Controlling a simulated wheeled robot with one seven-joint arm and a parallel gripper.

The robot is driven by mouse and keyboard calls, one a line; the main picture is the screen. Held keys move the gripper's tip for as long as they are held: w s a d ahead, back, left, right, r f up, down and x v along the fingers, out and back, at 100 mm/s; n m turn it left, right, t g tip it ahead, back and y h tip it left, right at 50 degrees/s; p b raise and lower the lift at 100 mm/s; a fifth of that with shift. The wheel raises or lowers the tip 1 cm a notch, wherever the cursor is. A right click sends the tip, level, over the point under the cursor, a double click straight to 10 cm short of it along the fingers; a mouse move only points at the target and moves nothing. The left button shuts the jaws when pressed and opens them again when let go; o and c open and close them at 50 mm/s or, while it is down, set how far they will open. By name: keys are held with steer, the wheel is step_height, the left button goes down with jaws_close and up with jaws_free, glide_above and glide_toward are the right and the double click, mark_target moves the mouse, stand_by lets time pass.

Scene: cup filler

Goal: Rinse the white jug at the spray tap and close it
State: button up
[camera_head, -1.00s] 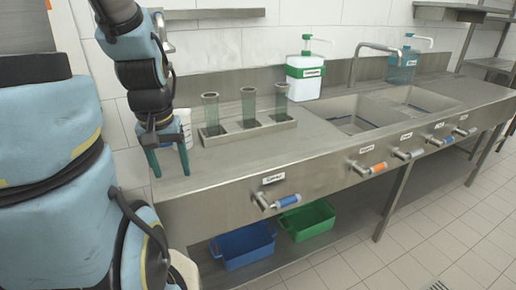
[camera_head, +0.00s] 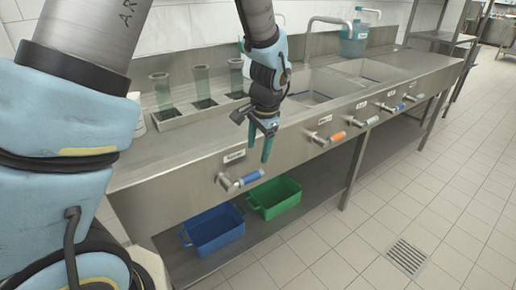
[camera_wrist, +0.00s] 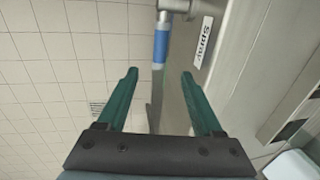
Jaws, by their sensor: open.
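The tap handle with a blue grip (camera_head: 246,179) sticks out from the counter's front, below its label (camera_head: 234,157). In the wrist view the label (camera_wrist: 204,40) reads "Spray" and the blue grip (camera_wrist: 160,47) lies beyond and between my fingertips. My gripper (camera_head: 259,150) has green fingers pointing down, apart and empty, just above and right of that handle. It also shows open in the wrist view (camera_wrist: 160,74). The white jug (camera_head: 137,117) stands on the counter's left end, mostly hidden behind my arm. I cannot see inside it.
Other labelled handles, one orange (camera_head: 337,136), line the front to the right. A blue bin (camera_head: 215,232) and a green bin (camera_head: 274,197) sit on the lower shelf. The floor ahead is clear.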

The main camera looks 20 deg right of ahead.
mark_target(254, 174)
steer(key=f, duration=0.3)
steer(key=w+f+p, duration=0.1)
steer(key=f, duration=0.3)
steer(key=w+f+p, duration=0.1)
steer(key=f, duration=0.2)
steer(key=shift+a+f, duration=0.2)
steer(key=shift+f, duration=0.05)
steer(key=shift+c, duration=0.3)
jaws_close()
